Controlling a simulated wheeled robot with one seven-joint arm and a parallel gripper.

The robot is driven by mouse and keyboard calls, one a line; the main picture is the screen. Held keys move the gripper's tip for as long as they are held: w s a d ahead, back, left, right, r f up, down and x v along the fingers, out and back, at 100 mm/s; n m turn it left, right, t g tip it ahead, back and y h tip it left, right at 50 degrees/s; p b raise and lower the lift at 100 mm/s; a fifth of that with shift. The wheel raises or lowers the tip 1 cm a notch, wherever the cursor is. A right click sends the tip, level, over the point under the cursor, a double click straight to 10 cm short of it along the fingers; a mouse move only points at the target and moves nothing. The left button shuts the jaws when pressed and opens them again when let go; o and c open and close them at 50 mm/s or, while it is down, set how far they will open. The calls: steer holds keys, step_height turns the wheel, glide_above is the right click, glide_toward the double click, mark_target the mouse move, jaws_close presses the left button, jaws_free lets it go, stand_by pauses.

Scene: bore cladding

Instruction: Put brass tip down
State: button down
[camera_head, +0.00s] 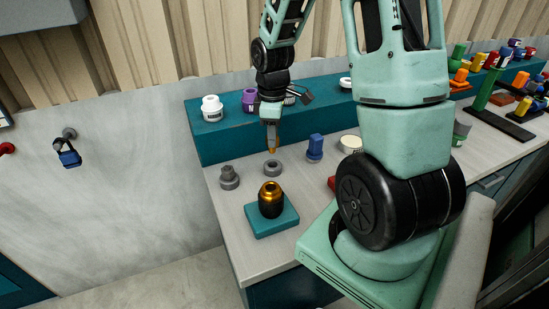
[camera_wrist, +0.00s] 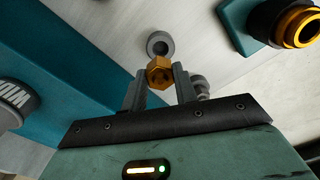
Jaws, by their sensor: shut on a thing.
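In the head view, the brass tip (camera_head: 272,150) shows as a small orange bit under my gripper (camera_head: 271,143), which points down. A grey ring (camera_head: 272,168) with a dark hole lies on the bench close below the tip. It also shows just beyond the tip in the wrist view (camera_wrist: 160,44). The tip looks apart from the ring, but the exact gap is hard to tell.
A black body with a gold top (camera_head: 271,200) stands on a teal block (camera_head: 259,222) in front. A grey stepped piece (camera_head: 229,178) is left of the ring, and a blue block (camera_head: 315,148) is to the right. A teal shelf (camera_head: 226,139) with jars runs behind.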

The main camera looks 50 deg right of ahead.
mark_target(273, 152)
step_height(273, 152, down, 7)
steer(key=shift+r, duration=0.2)
stand_by(0.3)
steer(key=c, duration=1.1)
jaws_free()
steer(key=shift+f, duration=0.1)
